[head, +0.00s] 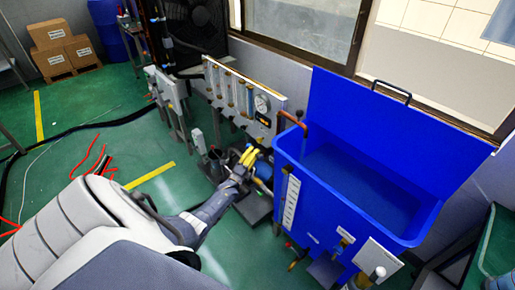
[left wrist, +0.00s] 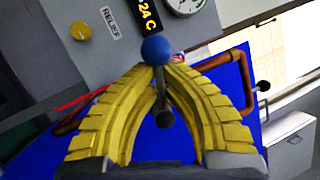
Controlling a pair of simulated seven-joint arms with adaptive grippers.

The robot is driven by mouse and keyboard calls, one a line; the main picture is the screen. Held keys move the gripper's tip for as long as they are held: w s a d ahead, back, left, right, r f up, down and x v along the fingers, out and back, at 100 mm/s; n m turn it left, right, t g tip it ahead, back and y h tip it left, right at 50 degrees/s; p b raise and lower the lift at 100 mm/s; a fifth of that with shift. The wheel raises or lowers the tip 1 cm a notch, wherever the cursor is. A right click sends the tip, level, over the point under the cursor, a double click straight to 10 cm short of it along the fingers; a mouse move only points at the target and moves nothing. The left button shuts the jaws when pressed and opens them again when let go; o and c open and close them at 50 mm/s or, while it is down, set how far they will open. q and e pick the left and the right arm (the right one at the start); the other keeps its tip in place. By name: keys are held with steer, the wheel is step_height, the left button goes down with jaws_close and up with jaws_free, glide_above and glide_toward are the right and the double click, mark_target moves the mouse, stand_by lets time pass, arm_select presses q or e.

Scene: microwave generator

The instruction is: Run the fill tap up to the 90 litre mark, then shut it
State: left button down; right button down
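The blue tank (head: 350,222) stands at the right with its lid (head: 385,130) raised. A white scale strip (head: 291,201) is on its near left wall; its marks are too small to read. A copper pipe (head: 291,117) bends over the tank's rim. The water level cannot be made out. My left gripper (head: 248,158) is low, left of the tank, in front of the instrument panel. In the left wrist view, its yellow fingers converge on a grey lever with a blue ball knob (left wrist: 156,50), the ball showing at the fingertips. My right gripper is out of view.
The instrument panel (head: 236,98) has flow tubes, a round gauge (head: 262,103) and a display; a yellow knob (left wrist: 81,31) is beside the word RELIEF. Cardboard boxes (head: 64,48) stand at the back left. Red cables (head: 92,160) lie on open green floor.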

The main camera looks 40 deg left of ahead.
arm_select(q)
steer(key=c, duration=1.6)
jaws_free()
steer(key=shift+s+a+r, duration=0.2)
steer(key=shift+a+r, duration=0.1)
steer(key=shift+a, duration=0.35)
steer(key=shift+o, duration=0.5)
steer(key=shift+d+f, duration=0.15)
steer(key=shift+d, duration=0.05)
steer(key=v, duration=1.2)
steer(key=shift+o, duration=0.3)
